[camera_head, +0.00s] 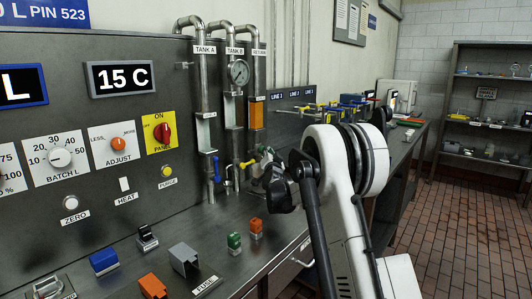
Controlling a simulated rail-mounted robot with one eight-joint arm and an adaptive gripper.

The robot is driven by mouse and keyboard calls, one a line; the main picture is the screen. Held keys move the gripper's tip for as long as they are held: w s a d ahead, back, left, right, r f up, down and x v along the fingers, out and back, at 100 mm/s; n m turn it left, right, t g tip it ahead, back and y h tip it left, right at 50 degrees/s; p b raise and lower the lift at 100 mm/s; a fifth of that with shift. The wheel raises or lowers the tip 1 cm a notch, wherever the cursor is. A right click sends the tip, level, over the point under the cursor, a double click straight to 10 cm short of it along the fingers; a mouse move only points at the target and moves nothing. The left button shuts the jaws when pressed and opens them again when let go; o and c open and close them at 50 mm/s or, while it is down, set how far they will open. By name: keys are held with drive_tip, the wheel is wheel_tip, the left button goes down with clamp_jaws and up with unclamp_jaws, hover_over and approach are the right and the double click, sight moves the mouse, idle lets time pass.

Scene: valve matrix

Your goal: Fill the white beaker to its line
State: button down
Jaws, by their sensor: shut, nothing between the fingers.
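No white beaker can be made out; my arm blocks part of the bench. My gripper (267,178) is a dark shape in front of the pipes, shut with nothing seen in it. The pipes labelled TANK A (203,85) and TANK B (232,105) run down the panel, with a round gauge (239,72) on TANK B. A blue valve handle (216,168) is on the TANK A pipe.
The panel has a BATCH L dial (60,158), an ADJUST knob (117,144), a red PANEL switch (161,132) and a yellow PURGE button (166,171). More valves (345,108) are farther right.

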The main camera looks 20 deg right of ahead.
drive_tip(key=shift+s+a, duration=0.5)
drive_tip(key=shift+s, duration=0.2)
drive_tip(key=shift+s+d+r+b, duration=0.15)
drive_tip(key=shift+s+d, duration=0.3)
drive_tip(key=shift+s, duration=0.35)
drive_tip(key=shift+s+d+f+b, duration=0.15)
drive_tip(key=shift+s+d, duration=0.25)
drive_tip(key=shift+s, duration=0.4)
drive_tip(key=shift+s+d+r+b, duration=0.15)
drive_tip(key=shift+s+d, duration=0.3)
drive_tip(key=shift+s, duration=0.35)
